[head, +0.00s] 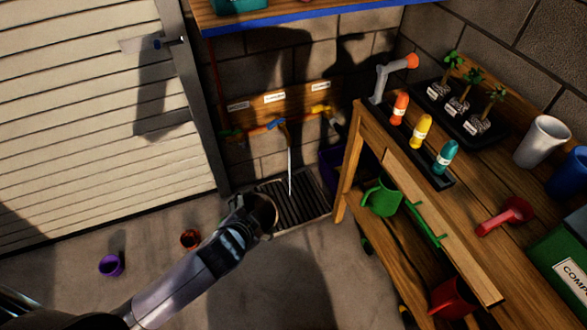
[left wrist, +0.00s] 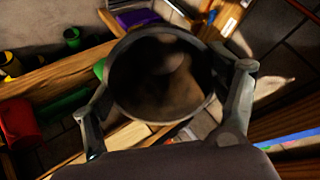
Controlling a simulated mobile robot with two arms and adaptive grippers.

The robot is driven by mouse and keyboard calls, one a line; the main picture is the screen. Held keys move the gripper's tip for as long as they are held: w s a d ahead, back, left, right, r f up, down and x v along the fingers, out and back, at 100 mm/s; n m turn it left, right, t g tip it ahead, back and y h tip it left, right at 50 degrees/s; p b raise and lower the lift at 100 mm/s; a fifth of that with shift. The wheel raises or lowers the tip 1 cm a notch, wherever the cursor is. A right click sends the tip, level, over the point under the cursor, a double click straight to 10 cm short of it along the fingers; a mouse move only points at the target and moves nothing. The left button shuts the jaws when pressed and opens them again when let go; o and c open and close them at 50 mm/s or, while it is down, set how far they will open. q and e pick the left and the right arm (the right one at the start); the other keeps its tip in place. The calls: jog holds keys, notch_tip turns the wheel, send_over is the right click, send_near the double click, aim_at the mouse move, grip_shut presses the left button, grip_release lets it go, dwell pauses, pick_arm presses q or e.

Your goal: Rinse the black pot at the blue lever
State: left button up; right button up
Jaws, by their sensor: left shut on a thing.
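The black pot (left wrist: 119,92) is held between the two fingers of my left gripper (left wrist: 165,100), its mouth facing the wrist camera. Brown patches show on its inside. In the head view the dark pot (head: 265,211) is at the end of my left gripper (head: 247,217), partly hidden by it, over the near left edge of the drain grate (head: 311,198). The blue lever (head: 276,124) is on the wall tap above. A thin pale stream (head: 290,170) runs down from it to the grate, just right of the pot in the picture. My right gripper is not in view.
A yellow lever (head: 321,109) sits right of the blue one. A wooden bench (head: 462,240) with bottles, a plant tray (head: 462,120) and cups fills the right side. A purple pot (head: 111,265) and an orange-brown pot (head: 190,239) stand on the floor at left.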

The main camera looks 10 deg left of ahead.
pick_arm(q)
jog(key=shift+w+a, duration=0.15)
jog(key=shift+a, duration=0.25)
jog(key=shift+s+a+p, duration=0.3)
jog(key=shift+s+p, duration=0.1)
jog(key=shift+s, duration=0.3)
jog(key=shift+s+a+p, duration=0.25)
jog(key=shift+s+p, duration=0.15)
jog(key=shift+s, duration=0.3)
jog(key=shift+s+a+p, duration=0.2)
jog(key=shift+s+a, duration=0.1)
jog(key=shift+s, duration=0.5)
jog(key=shift+s+a+p, duration=0.25)
jog(key=shift+s, duration=0.55)
jog(key=shift+s+a+p, duration=0.2)
jog(key=shift+s+a, duration=0.1)
jog(key=shift+s, duration=0.5)
jog(key=shift+r, duration=0.1)
jog(key=s+a+r+p, duration=0.1)
jog(key=s+r+p, duration=0.3)
jog(key=p, duration=0.1)
jog(key=shift+s+a, duration=0.35)
